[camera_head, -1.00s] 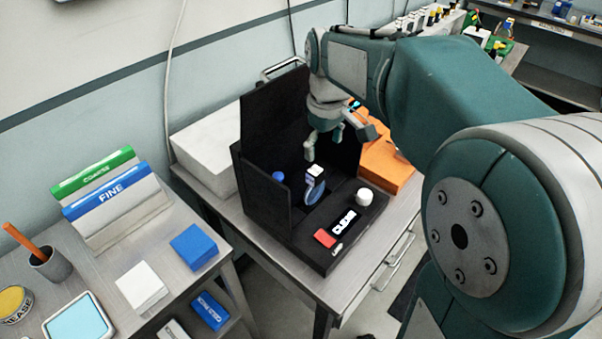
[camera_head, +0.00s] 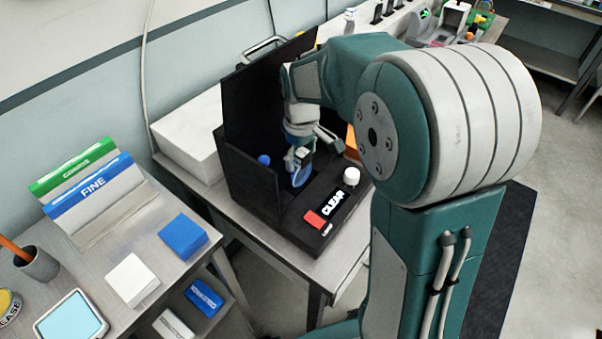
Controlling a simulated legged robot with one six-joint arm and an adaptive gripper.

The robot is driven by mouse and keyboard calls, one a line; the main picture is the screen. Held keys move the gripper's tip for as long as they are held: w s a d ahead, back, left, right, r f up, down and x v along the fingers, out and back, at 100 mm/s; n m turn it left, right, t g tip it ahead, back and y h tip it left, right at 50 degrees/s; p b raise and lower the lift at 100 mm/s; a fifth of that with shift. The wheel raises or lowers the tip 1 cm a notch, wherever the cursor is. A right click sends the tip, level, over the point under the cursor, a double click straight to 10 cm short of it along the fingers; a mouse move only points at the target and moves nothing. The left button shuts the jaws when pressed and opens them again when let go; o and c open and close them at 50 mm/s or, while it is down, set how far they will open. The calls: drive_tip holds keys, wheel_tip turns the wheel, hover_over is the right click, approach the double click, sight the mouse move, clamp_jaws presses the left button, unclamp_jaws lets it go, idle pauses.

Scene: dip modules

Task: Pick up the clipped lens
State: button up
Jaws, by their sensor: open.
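The clipped lens (camera_head: 301,174) is a translucent blue disc standing upright in the black box (camera_head: 274,216), with a small white-and-black clip (camera_head: 303,152) at its top. My gripper (camera_head: 309,149) is open and low over the box, its fingers pointing down around or just beside the clip. Whether the fingers touch the clip cannot be told. My gripper partly covers the space behind the lens.
The box has a tall back panel and left side wall close to my gripper. An orange block (camera_head: 351,140) stands behind.

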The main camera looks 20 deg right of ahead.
drive_tip(key=shift+f, duration=0.3)
clamp_jaws()
drive_tip(key=shift+r, duration=0.1)
